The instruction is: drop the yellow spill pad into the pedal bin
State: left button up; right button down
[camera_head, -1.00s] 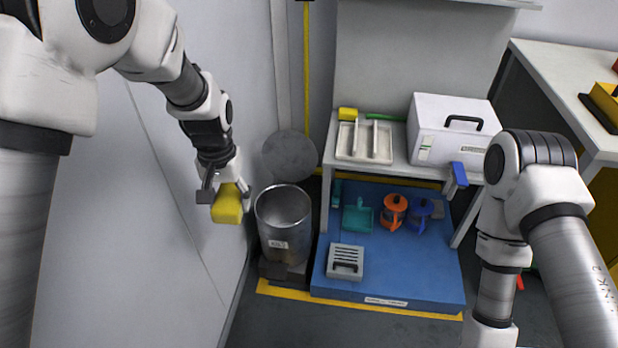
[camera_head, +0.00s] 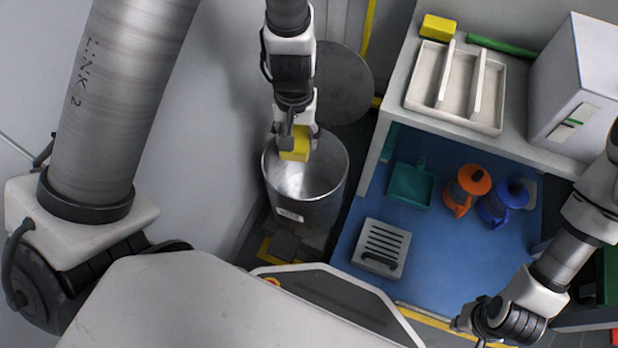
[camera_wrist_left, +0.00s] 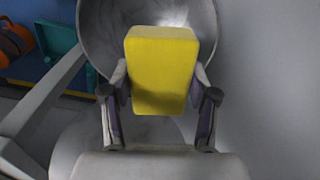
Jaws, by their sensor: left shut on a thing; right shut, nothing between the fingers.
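The yellow spill pad (camera_head: 295,153) is held between the fingers of my left gripper (camera_head: 295,142), over the back part of the pedal bin's open mouth. The pedal bin (camera_head: 310,212) is a round metal bin with its lid (camera_head: 336,86) raised behind it. In the left wrist view the pad (camera_wrist_left: 161,72) sits between both fingers, with the bin's inside (camera_wrist_left: 105,30) beyond it. My right gripper (camera_head: 478,322) is shut and empty at the lower right, away from the bin.
A second yellow block (camera_head: 438,27) lies on the shelf by a white divided tray (camera_head: 412,92). Below, a blue mat (camera_head: 425,262) holds a teal dustpan (camera_head: 411,186), orange and blue items (camera_head: 468,187) and a grey slotted box (camera_head: 381,248). The wall stands left of the bin.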

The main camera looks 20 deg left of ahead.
pick_arm(q)
notch_tip(320, 180, down, 6)
jog(key=b, duration=0.5)
jog(key=shift+s+b, duration=0.1)
jog(key=shift+b, duration=0.25)
jog(key=o, duration=1.3)
notch_tip(320, 180, up, 12)
jog(key=shift+f, duration=0.1)
